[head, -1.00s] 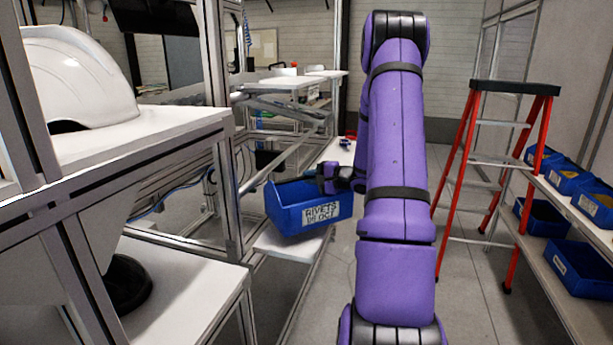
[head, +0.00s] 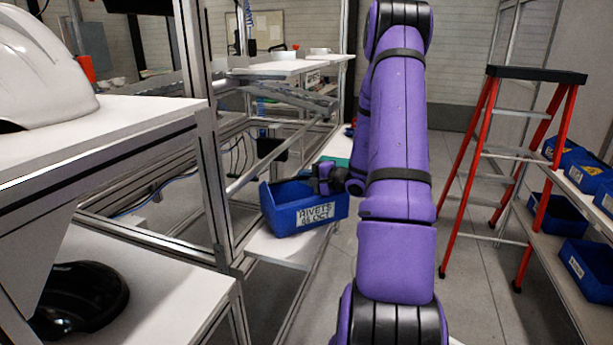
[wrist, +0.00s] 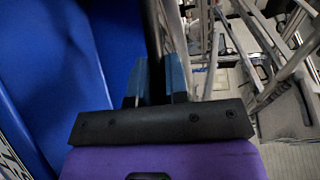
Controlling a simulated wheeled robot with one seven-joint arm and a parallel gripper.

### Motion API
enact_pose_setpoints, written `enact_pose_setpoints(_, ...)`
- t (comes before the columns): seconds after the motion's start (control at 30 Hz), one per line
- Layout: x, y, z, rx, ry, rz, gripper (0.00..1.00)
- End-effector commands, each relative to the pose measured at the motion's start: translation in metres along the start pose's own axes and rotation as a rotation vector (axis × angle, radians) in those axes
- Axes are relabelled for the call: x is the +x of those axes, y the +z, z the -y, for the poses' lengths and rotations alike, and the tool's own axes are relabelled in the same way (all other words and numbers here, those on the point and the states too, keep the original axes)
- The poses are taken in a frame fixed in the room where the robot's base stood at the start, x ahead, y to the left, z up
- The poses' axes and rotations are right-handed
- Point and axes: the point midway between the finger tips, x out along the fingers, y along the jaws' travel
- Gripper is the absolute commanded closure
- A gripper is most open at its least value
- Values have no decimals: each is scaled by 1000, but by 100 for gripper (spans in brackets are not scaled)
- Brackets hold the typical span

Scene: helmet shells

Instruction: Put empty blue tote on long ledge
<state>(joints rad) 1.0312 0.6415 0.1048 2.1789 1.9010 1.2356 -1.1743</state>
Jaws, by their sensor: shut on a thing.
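The blue tote (head: 290,215) has a white label reading "RIVETS" on its front. It looks empty in the part of its inside that shows. My gripper (head: 328,180) is shut on the tote's wall at its right side. In the wrist view the tote's blue wall (wrist: 35,75) fills the left, and my gripper's fingers (wrist: 160,80) are beside its edge. In the head view the tote appears over or at the long white ledge (head: 285,247), low along the frame. I cannot tell whether the tote touches the ledge.
A metal frame (head: 215,170) stands left of the tote. A white helmet shell (head: 40,70) sits on the upper left shelf, and a dark one (head: 80,298) below. A red stepladder (head: 465,180) and a shelf with several blue bins (head: 560,213) are at right.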

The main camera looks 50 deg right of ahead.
Motion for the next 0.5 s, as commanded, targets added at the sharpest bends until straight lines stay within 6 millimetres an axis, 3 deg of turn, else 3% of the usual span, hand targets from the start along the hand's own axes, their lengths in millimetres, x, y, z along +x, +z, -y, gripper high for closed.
enact_pose_setpoints(0.23, 1, 0, -2, 0, 0, 1, 100)
enact_pose_setpoints(0.27, 1, 0, -2, 1, 0, 1, 81)
enact_pose_setpoints(0.33, 0, 0, -2, 0, 0, 1, 65)
enact_pose_setpoints(0.37, 0, 0, -2, 0, 0, 1, 60)
enact_pose_setpoints(0.5, 0, 0, -2, 0, 0, 1, 60)
